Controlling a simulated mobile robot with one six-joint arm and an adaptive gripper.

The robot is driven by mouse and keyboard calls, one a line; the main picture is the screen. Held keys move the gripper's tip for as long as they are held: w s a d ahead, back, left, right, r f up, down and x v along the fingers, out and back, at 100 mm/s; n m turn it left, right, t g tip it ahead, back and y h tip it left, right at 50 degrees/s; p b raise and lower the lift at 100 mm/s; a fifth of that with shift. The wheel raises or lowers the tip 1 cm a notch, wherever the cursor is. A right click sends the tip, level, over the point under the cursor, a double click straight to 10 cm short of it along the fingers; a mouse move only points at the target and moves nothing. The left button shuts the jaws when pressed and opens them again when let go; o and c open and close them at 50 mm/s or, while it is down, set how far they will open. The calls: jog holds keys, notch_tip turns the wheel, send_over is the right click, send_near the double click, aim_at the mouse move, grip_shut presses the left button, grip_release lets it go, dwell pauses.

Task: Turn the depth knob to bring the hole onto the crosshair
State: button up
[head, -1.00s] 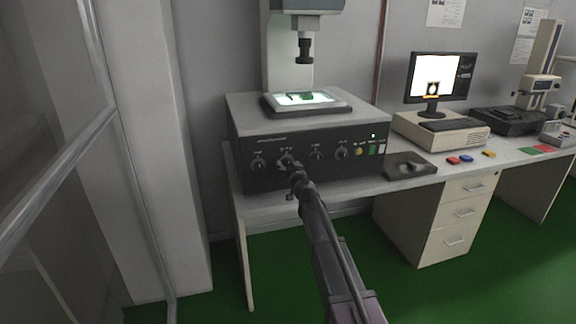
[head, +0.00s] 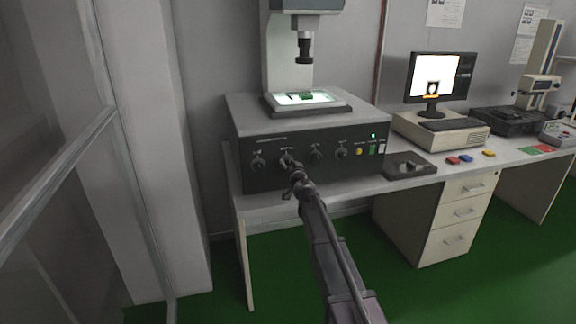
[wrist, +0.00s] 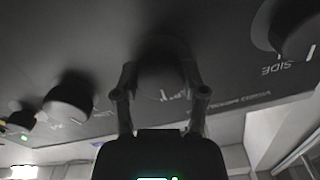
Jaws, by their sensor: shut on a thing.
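My gripper (head: 290,166) is at the front panel of a black instrument, on the second knob from the left. In the wrist view its two fingers (wrist: 161,82) are closed around that dark round knob (wrist: 160,62), one on each side. The knob's label is mostly hidden. The knob marked SIDE (wrist: 297,30) is to the right in the wrist view. A monitor (head: 420,72) shows a white picture with a dark shape holding a pale round spot low on it. The crosshair is too small to make out.
The instrument (head: 250,140) carries a lit stage (head: 333,100) with a small green part (head: 305,96) under a lens (head: 303,48). Two more knobs (head: 316,155) (head: 341,151) are to the right. A dark pad (head: 410,167) and coloured blocks (head: 466,159) lie on the desk.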

jog(key=m, duration=0.5)
jog(key=shift+w, duration=0.1)
jog(key=m, duration=0.4)
jog(key=shift+m, duration=0.3)
jog(key=m, duration=0.4)
jog(key=shift+m, duration=0.3)
jog(key=m, duration=0.4)
jog(key=o, duration=1.1)
jog(key=shift+o, duration=0.2)
